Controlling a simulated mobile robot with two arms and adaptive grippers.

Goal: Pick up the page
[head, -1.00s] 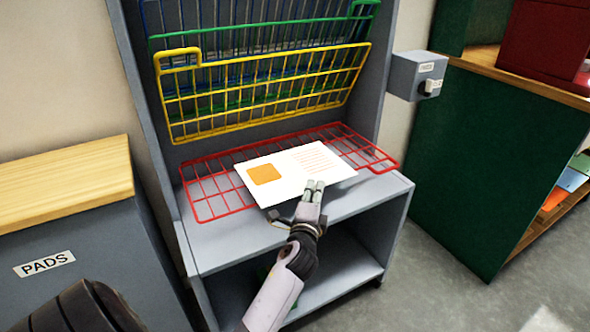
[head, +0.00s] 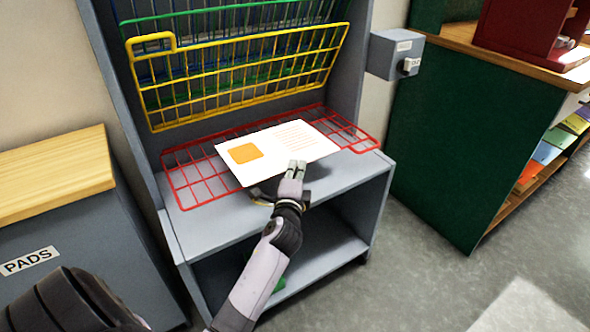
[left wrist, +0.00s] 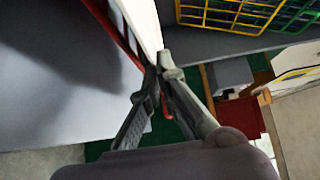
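The page (head: 272,152) is a white sheet with an orange square and orange lines. In the head view it is over the red wire rack (head: 190,180), with a shadow on the shelf near its right front edge. My left gripper (head: 297,168) is at the page's front edge. In the left wrist view the fingers of my left gripper (left wrist: 158,76) are closed together on the edge of the page (left wrist: 144,22). The page looks slightly raised above the rack. My right gripper is not in view.
Raised yellow (head: 240,78), green and blue racks stand behind the red one. A grey control box (head: 394,55) is on the unit's right side. A grey cabinet labelled PADS (head: 60,240) is at left, a green cabinet (head: 455,150) at right.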

